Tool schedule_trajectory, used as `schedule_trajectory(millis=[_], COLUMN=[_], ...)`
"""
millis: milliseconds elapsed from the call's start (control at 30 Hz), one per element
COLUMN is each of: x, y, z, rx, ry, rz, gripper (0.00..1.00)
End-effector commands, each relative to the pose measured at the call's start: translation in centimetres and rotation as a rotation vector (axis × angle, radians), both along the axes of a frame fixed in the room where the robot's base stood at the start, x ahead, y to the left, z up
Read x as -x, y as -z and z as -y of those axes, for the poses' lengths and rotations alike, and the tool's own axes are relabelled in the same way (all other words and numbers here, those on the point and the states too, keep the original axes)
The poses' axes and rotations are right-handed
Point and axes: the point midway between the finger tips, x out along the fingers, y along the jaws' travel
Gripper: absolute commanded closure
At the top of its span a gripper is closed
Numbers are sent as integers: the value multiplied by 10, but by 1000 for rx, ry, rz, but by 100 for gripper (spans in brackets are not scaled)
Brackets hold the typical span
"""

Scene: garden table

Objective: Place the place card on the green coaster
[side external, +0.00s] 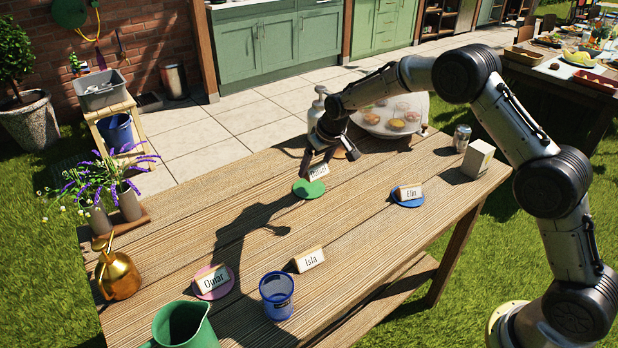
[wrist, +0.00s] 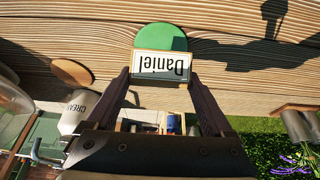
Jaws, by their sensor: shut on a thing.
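A wooden place card reading "Daniel" (side external: 318,173) is between the fingers of my gripper (side external: 320,160), which is shut on it. In the wrist view the card (wrist: 160,67) shows upside down between the two fingertips (wrist: 158,80). The round green coaster (side external: 304,190) lies on the wooden table, just under and beside the card. In the wrist view the card overlaps the near part of the coaster (wrist: 160,36). I cannot tell whether the card touches the coaster or hangs slightly above it.
The "Omar" card (side external: 214,279) is on a pink coaster, the "Elin" card (side external: 410,192) on a blue one. The "Isla" card (side external: 309,259) stands on bare table (side external: 350,225). A blue cup (side external: 277,296) is in front; a pump bottle (side external: 316,110) and covered food dish (side external: 395,115) are behind.

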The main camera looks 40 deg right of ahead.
Motion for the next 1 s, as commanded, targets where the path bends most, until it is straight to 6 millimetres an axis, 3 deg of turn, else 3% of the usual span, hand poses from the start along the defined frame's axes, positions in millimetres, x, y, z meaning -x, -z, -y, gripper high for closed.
schedule_trajectory(millis=[200,433,633,1000], x=[-21,-29,-28,-28], y=[22,34,61,64], z=[0,0,0,0], rx=[0,0,0,0], ry=[0,0,0,0], rz=[4,2,2,3], gripper=[67,67,67,67])
